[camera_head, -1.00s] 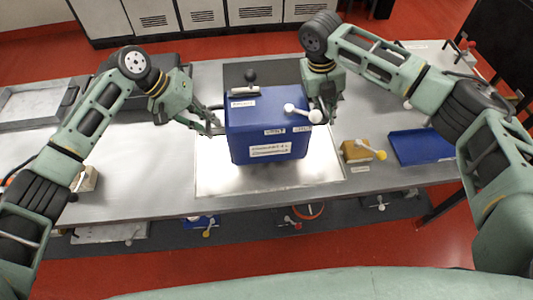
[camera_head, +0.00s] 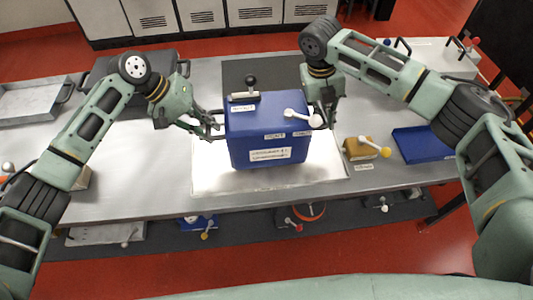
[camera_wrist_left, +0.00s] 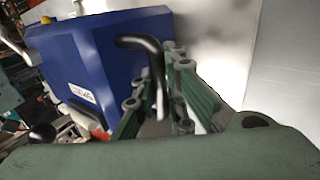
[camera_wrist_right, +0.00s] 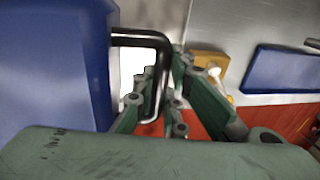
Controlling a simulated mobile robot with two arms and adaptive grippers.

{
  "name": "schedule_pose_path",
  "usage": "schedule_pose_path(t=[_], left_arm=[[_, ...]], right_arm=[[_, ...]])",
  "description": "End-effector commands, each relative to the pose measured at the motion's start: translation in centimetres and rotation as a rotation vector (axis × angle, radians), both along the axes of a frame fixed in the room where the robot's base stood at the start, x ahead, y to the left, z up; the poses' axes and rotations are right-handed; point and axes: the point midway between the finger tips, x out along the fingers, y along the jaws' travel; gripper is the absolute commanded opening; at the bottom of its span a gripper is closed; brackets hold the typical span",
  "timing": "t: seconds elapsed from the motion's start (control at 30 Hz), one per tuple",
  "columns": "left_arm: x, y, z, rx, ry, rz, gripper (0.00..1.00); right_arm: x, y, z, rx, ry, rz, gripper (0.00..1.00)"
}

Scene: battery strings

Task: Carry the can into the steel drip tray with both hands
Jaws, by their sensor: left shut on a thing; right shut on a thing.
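The can is a blue box-shaped container (camera_head: 268,138) with white labels on its front, a black knob on top and a white-tipped lever. It stands upright over a bright pale panel (camera_head: 212,175) at the middle of the bench; I cannot tell if its base touches. My left gripper (camera_head: 214,122) is shut on the black handle (camera_wrist_left: 140,43) on its left side. My right gripper (camera_head: 322,115) is shut on the black handle (camera_wrist_right: 145,38) on its right side. The steel drip tray (camera_head: 32,118), shallow, grey and empty-looking, lies at the far left.
A dark plate with a handle (camera_head: 100,72) lies behind my left arm. A yellow block (camera_head: 357,148) with a lever and a blue tray (camera_head: 425,145) lie to the right. A small box (camera_head: 82,179) is partly behind my left forearm. Bare bench (camera_head: 130,170) lies left of the can.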

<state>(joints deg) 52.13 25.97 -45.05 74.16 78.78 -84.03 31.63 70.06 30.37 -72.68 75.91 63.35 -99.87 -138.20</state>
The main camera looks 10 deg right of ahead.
Motion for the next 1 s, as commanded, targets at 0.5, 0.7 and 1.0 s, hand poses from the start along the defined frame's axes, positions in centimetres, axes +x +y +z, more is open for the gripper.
schedule_pose_path(t=[0.5, 0.7, 1.0], left_arm=[[0.1, 0.2, -2.3, 0.004, 0.000, 0.004, 0.14], [0.0, 0.1, -2.3, 0.002, 0.001, 0.002, 0.30], [0.0, 0.0, -2.1, 0.001, 0.001, 0.001, 0.30]], right_arm=[[0.0, -0.2, -2.2, -0.004, 0.000, -0.004, 0.14], [0.0, -0.1, -2.2, -0.002, 0.001, -0.002, 0.30], [0.0, 0.0, -2.1, 0.000, 0.000, 0.000, 0.30]])
